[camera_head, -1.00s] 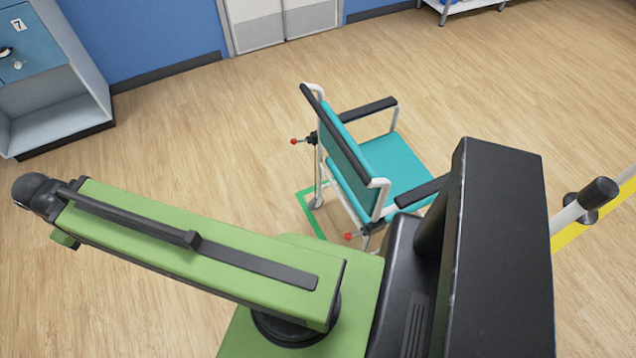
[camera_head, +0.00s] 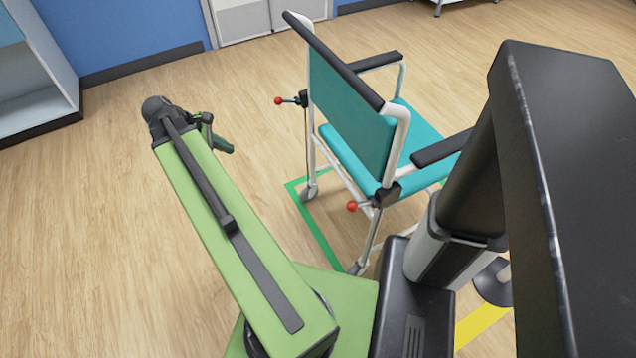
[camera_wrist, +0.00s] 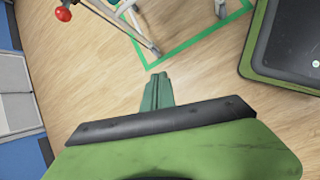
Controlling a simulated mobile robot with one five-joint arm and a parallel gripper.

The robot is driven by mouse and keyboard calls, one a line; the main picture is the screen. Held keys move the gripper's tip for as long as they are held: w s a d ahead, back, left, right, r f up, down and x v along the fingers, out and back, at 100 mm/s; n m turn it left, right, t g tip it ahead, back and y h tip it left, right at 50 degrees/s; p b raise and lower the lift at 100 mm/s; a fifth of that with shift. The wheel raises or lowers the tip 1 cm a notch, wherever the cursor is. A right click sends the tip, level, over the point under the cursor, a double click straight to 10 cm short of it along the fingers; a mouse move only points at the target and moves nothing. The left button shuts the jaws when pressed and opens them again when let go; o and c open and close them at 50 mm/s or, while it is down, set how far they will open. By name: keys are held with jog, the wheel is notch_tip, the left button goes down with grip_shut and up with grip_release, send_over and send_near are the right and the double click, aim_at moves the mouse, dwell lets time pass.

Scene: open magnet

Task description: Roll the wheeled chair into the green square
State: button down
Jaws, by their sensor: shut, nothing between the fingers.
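The wheeled chair (camera_head: 360,125) has a teal seat and back, a white frame, black armrests and red-knobbed levers. It stands upright with its back towards me. The green square (camera_head: 318,225) is an outline on the floor around the chair's feet; its near left corner shows, and the far side is hidden by the chair and my body. My gripper (camera_head: 222,143) is shut and empty, left of the chair and apart from it. In the wrist view, the closed green fingers (camera_wrist: 157,92) point towards the green outline (camera_wrist: 195,38) and a chair leg (camera_wrist: 143,35).
A post base (camera_head: 494,283) and a yellow floor stripe (camera_head: 482,328) are at the right, close to my body. A shelf unit (camera_head: 40,70) stands by the blue wall at the left. The wooden floor at the left is free.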

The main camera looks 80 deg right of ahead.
jog(key=s+d+f+n+g+b, duration=0.1)
jog(key=s+d+f+b, duration=0.7)
jog(key=s, duration=0.4)
jog(key=s+d+f+n+g+b, duration=0.1)
jog(key=s+d+f+g+b, duration=0.1)
jog(key=s+d+f+b, duration=0.6)
jog(key=s, duration=0.4)
jog(key=shift+s+d+f, duration=0.35)
jog(key=shift+d+f, duration=0.05)
jog(key=shift+w+d, duration=0.1)
